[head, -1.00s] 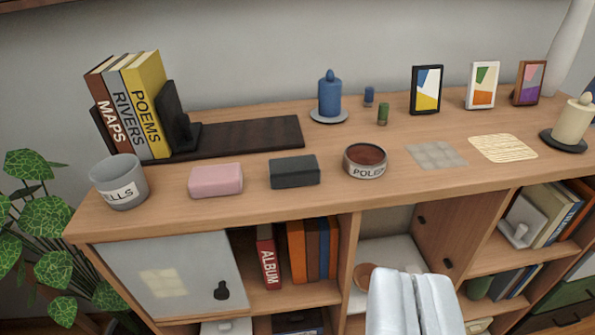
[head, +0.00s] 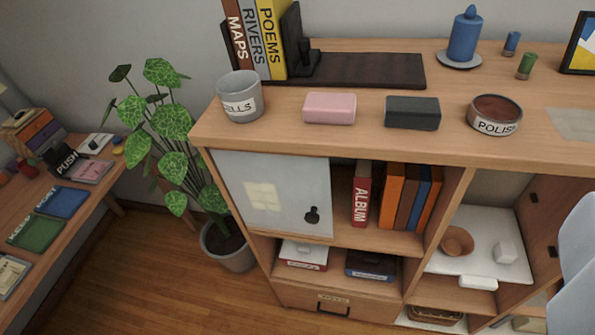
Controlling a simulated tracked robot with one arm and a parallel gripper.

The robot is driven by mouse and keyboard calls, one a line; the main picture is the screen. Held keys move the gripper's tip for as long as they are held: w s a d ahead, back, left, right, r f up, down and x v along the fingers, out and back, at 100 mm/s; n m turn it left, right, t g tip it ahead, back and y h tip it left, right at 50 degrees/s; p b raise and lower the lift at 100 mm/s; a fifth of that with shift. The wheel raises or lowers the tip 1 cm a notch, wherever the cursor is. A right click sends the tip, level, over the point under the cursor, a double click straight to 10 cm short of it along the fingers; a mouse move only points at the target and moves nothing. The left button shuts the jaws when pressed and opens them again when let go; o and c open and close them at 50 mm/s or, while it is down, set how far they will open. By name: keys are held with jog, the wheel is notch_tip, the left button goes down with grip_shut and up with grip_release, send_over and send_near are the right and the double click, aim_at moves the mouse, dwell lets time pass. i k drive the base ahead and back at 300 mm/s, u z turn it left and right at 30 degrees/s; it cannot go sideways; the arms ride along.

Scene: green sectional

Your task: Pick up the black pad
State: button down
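The black pad (head: 412,113) is a dark, rounded block lying flat on the sideboard top. It stands between a pink block (head: 329,108) on its left and a round polish tin (head: 495,114) on its right, apart from both. My gripper (head: 575,272) shows only in part at the lower right edge, as pale white fingers close together with no gap or object seen between them. It is well to the right of the pad and not touching it.
A grey pot (head: 240,97), upright books (head: 258,38) and a dark board (head: 370,70) share the sideboard top (head: 370,145). A blue candle (head: 464,38) stands behind. A plant (head: 165,125) and a desk (head: 85,215) are at left. Open floor (head: 170,275) lies between.

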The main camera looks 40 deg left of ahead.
aim_at(400, 112)
jog(key=u, duration=0.1)
jog(key=k, duration=0.45)
jog(key=z, duration=0.5)
jog(key=i, duration=1.35)
jog(key=u, duration=0.5)
